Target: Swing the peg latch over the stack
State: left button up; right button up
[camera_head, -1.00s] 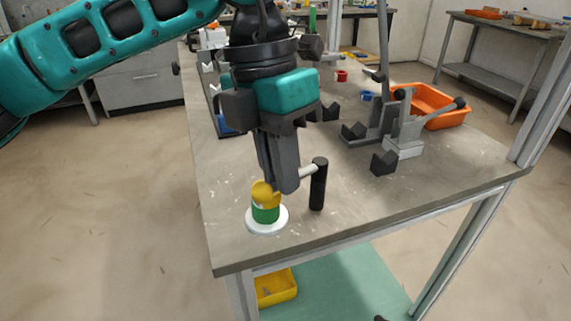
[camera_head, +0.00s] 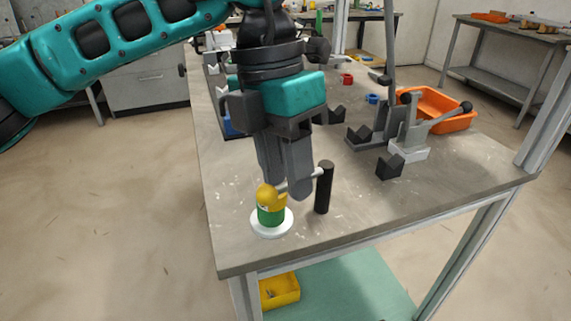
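A small stack stands near the table's front left corner: a white round base (camera_head: 272,229), a green piece (camera_head: 271,214) and a yellow rounded piece (camera_head: 268,196) on top. Right of it stands the peg latch, a black upright post (camera_head: 324,190) with a thin pale bar (camera_head: 315,174) pointing left toward the yellow piece. My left gripper (camera_head: 284,190) points down just behind the stack, left of the post. Its fingers look apart, with a narrow gap between them. The bar's left end lies close to the fingertips and the yellow piece; contact is unclear. My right gripper is not in view.
Grey toggle clamps (camera_head: 408,135) and black angled blocks (camera_head: 390,167) stand farther back right, before an orange bin (camera_head: 445,108). The table front (camera_head: 370,205) right of the post is clear. A yellow bin (camera_head: 279,290) sits on the lower shelf.

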pick_arm(q)
notch_tip(320, 180, up, 13)
jog(key=w+a+p, duration=0.1)
jog(key=p, duration=0.1)
jog(key=shift+w+a+f+p, duration=0.15)
jog(key=shift+w+a+p, duration=0.2)
jog(key=shift+w+p, duration=0.05)
